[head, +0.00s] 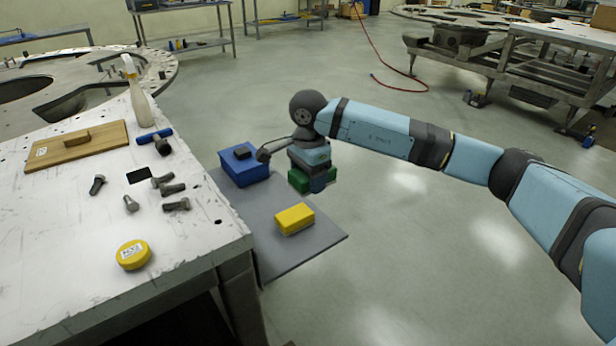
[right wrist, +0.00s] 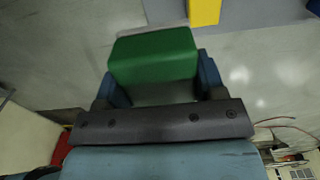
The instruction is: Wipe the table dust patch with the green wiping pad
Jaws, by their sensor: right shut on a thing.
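The green wiping pad (head: 298,181) is a block partly hidden by my right gripper (head: 313,182) in the head view. My right gripper is shut on it, over or near the far right edge of the grey side shelf (head: 316,246). In the right wrist view the pad (right wrist: 153,57) sits between the two fingers (right wrist: 158,85). A small black rectangle (head: 139,176) lies flat on the white table (head: 70,250); I cannot tell whether it is the dust patch. My left gripper is not in view.
A yellow block (head: 295,219) and a blue box (head: 244,170) with a black piece on top are on the shelf. The table holds several bolts (head: 130,204), a yellow round tin (head: 133,254), a blue-handled tool (head: 155,136), a wooden board (head: 78,145) and a spray bottle (head: 137,92).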

